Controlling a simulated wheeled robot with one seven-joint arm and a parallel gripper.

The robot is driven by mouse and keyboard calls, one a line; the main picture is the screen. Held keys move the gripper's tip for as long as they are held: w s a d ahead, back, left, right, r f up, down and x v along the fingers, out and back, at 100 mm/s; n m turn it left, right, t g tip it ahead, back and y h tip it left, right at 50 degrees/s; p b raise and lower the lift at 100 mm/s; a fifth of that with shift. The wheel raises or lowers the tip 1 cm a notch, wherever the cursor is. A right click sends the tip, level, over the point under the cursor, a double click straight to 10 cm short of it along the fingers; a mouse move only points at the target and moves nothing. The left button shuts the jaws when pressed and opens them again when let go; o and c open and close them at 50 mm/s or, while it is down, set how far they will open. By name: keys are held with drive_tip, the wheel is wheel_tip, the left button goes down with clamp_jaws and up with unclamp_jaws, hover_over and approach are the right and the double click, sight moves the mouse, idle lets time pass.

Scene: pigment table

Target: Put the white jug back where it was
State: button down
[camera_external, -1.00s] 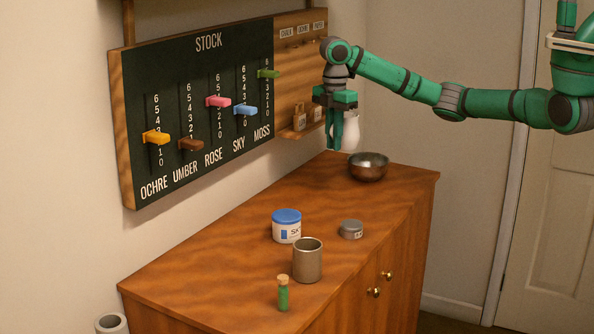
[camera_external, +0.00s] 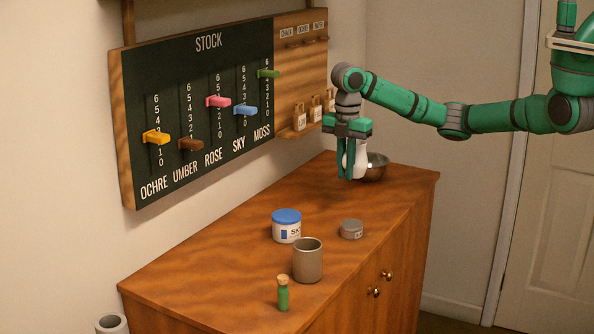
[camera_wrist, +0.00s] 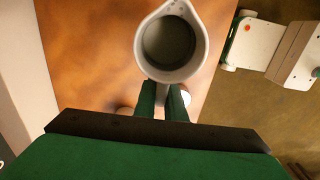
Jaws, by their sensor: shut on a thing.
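The white jug (camera_external: 358,158) hangs upright from my gripper (camera_external: 346,176) over the far part of the cabinet top. In the wrist view I look down into the open mouth of the jug (camera_wrist: 171,44), with its spout at the top. The fingers of my gripper (camera_wrist: 163,100) are shut on the jug's near side, most likely its handle. In the external view the jug is partly hidden by my fingers. It is in front of the metal bowl and overlaps it in the picture. I cannot tell its exact height above the wood.
The metal bowl (camera_external: 376,168) stands close behind the jug. The cabinet top (camera_external: 215,265) has free room at left.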

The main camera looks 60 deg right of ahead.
drive_tip(key=w+f, duration=0.6)
drive_tip(key=w, duration=0.1)
drive_tip(key=shift+a+f, duration=0.35)
drive_tip(key=shift+f, duration=0.05)
drive_tip(key=shift+w+f, duration=0.25)
drive_tip(key=shift+f, duration=1.4)
drive_tip(key=shift+f, duration=0.15)
drive_tip(key=c, duration=1.8)
unclamp_jaws()
wheel_tip(320, 180, up, 12)
drive_tip(key=shift+r, duration=0.15)
